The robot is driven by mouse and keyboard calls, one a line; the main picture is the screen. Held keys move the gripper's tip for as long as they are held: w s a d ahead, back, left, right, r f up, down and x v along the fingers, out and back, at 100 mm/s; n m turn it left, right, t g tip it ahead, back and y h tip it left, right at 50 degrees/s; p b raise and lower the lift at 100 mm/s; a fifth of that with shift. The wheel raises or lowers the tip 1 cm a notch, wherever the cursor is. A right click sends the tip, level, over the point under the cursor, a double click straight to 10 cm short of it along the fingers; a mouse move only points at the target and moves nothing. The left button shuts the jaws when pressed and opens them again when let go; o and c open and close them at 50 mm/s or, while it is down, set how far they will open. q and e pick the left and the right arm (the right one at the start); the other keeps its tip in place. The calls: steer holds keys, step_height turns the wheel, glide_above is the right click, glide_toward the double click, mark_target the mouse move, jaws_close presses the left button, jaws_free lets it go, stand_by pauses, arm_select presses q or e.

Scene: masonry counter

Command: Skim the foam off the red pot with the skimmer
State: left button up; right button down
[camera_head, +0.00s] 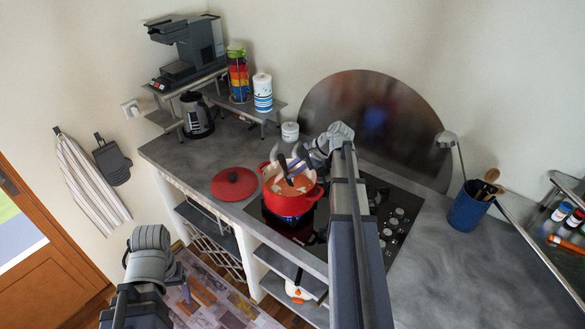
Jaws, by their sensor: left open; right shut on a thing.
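The red pot (289,207) stands on the black hob, with orange-red liquid and pale foam patches (304,182) inside. My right gripper (286,164) is over the pot, shut on the skimmer (291,178). Only a dark part of the skimmer shows, at the pot's mouth; its head is hard to make out, and I cannot tell how deep it sits. My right arm hides part of the hob. My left gripper (182,282) is open and empty, low in front of the counter, away from the pot; its fingers show only partly.
A red lid (234,184) lies on the counter left of the pot. The right counter front is clear.

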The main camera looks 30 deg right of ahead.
steer(key=r+p, duration=0.1)
steer(key=s+a+r+p, duration=0.1)
steer(key=r, duration=0.1)
steer(key=s+r+p, duration=0.1)
steer(key=shift+s+a+r+p, duration=0.15)
steer(key=shift+a+p, duration=0.25)
steer(key=shift+r, duration=0.1)
step_height(320, 180, up, 5)
steer(key=p, duration=0.5)
stand_by(0.4)
